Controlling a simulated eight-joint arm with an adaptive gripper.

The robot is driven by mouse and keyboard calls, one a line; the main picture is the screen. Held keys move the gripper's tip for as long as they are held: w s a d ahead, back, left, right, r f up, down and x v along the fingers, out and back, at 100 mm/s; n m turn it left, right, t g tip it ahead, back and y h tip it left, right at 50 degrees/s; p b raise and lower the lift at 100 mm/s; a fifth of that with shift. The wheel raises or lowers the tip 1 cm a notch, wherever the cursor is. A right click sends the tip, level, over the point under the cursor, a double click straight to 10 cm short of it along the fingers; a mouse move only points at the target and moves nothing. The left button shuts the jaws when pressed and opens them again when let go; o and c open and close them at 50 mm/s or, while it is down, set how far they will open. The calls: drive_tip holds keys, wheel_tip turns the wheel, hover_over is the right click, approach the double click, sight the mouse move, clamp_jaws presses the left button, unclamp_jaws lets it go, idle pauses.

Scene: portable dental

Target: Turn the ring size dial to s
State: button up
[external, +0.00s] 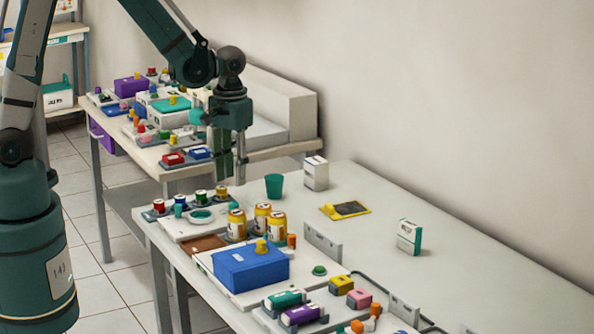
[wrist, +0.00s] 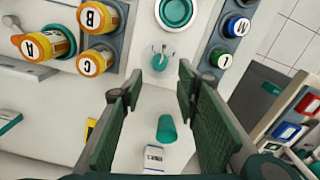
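A small teal dial (wrist: 160,62) sits on a white panel (wrist: 150,45) in the wrist view, with small dark marks fanned around its upper side. The marks are too small to read, so its setting cannot be told. A teal ring (wrist: 176,10) is set in the same panel above the dial; it also shows in the external view (external: 201,216). My gripper (wrist: 159,80) is open and empty, with its two dark green fingers apart on either side below the dial in the picture. In the external view my gripper (external: 228,178) points down above the panel's far end.
Yellow lettered jars (external: 263,217) stand close beside the panel. Coloured capped bottles (external: 200,196) line its other side. A teal cup (external: 274,186) and a white box (external: 315,173) stand beyond. A blue box (external: 250,266) sits nearer the camera.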

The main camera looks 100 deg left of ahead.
sight(233, 203)
drive_tip(key=shift+f, duration=0.1)
drive_tip(key=shift+f+b, duration=0.55)
drive_tip(key=shift+f, duration=3.25)
drive_tip(key=c, duration=0.9)
